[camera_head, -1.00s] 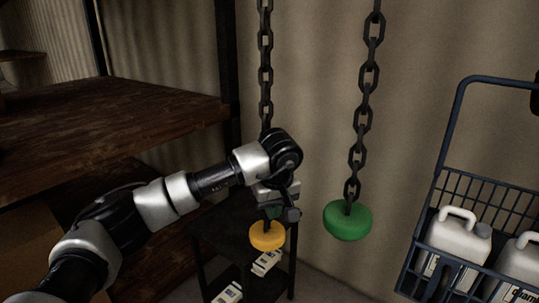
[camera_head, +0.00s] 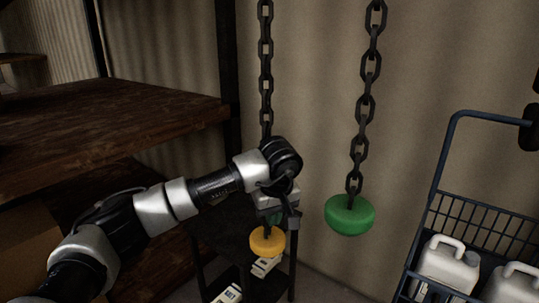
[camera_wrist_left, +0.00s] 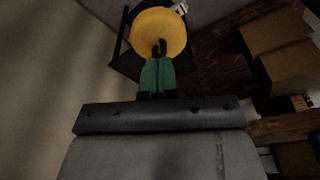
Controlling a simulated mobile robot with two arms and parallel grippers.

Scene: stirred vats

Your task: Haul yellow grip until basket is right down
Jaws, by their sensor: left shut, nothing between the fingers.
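The yellow grip (camera_head: 267,240) is a round knob at the lower end of the left hanging chain (camera_head: 265,70). My left gripper (camera_head: 275,216) is directly above it, hiding the chain's lowest links. In the left wrist view, the green fingers (camera_wrist_left: 157,75) are shut together, with their tips over the yellow grip (camera_wrist_left: 160,32). I cannot tell whether they touch the chain or grip. My right gripper is not in view.
A green grip (camera_head: 349,214) hangs on a second chain (camera_head: 365,100) to the right of my gripper. A small dark stand (camera_head: 218,238) with boxes is behind and below. Wooden shelves (camera_head: 120,120) fill the left side. The wall is behind the chains.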

